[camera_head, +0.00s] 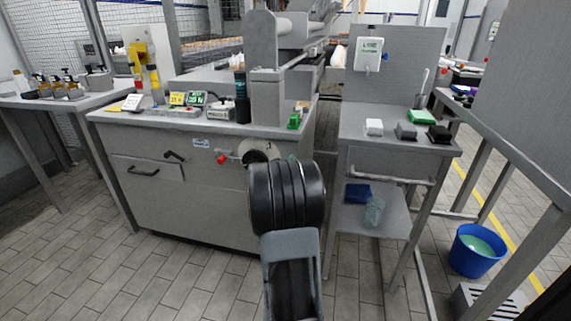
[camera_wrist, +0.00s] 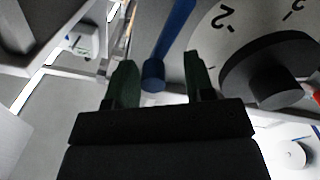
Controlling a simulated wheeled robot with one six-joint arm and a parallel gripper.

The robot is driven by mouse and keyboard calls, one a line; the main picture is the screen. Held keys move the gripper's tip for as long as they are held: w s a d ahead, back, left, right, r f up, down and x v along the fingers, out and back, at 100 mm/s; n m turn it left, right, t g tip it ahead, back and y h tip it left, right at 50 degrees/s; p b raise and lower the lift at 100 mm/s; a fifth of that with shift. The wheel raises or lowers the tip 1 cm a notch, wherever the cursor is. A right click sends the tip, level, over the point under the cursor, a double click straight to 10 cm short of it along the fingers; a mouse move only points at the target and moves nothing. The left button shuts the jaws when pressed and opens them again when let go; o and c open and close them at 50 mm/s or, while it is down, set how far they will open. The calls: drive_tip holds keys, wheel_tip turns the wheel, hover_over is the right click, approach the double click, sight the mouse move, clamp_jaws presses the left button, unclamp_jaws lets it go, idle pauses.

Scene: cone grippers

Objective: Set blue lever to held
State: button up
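The blue lever (camera_wrist: 178,34) is a round blue bar in the wrist view. It runs from the top edge down to a blunt end between my fingers. My gripper (camera_wrist: 160,62) is open, with one dark green finger on each side of the lever's end. I cannot tell whether either finger touches it. A pale round dial (camera_wrist: 212,52) with printed numbers and a dark central hub (camera_wrist: 272,72) lies just right of the lever. In the head view the dial (camera_head: 257,150) shows on the cabinet front, partly behind my arm, which hides the lever and my gripper there.
A red knob (camera_head: 222,159) sticks out left of the dial on the grey cabinet (camera_head: 200,205). A drawer handle (camera_head: 143,171) is farther left. A grey cart (camera_head: 370,150) stands right of the cabinet, and a blue bucket (camera_head: 477,252) is on the floor at right.

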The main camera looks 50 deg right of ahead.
drive_tip(key=shift+w, duration=0.1)
drive_tip(key=p+v, duration=0.3)
drive_tip(key=v, duration=1.1)
drive_tip(key=shift+d, duration=0.1)
